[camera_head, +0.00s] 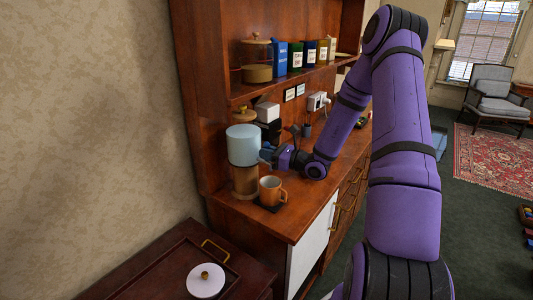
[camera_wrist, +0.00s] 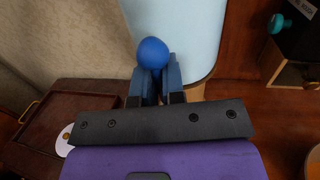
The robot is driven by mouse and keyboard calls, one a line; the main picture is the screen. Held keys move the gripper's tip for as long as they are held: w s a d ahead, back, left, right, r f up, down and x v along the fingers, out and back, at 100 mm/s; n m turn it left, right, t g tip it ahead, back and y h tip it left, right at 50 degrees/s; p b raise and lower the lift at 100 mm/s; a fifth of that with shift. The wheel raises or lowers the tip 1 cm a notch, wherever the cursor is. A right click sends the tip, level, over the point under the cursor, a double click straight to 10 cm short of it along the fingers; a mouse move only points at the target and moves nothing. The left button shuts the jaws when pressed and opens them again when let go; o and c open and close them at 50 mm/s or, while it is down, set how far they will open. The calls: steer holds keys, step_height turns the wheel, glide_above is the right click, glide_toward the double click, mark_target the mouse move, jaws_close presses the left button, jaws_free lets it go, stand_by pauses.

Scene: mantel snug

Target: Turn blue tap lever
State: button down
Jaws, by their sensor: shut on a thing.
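The blue tap lever (camera_wrist: 152,53) shows as a rounded blue knob between my gripper's fingertips in the wrist view. My gripper (camera_wrist: 153,75) is shut on it. In the head view my gripper (camera_head: 268,155) reaches the right side of a dispenser with a pale blue upper tank (camera_head: 243,145) and a brownish see-through lower part (camera_head: 245,183). The lever is too small and covered to make out there. The pale blue tank (camera_wrist: 200,30) also fills the top middle of the wrist view.
An orange mug (camera_head: 272,191) stands on a dark coaster in front of the dispenser, below my gripper. A teal knob (camera_wrist: 276,23) shows at the upper right.

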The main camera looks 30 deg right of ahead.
steer(key=shift+s+d+n+t+y, duration=0.1)
steer(key=shift+s+n+t+y, duration=0.2)
steer(key=shift+t+y, duration=0.7)
steer(key=c, duration=1.2)
jaws_free()
steer(key=shift+c, duration=0.2)
steer(key=v, duration=1.1)
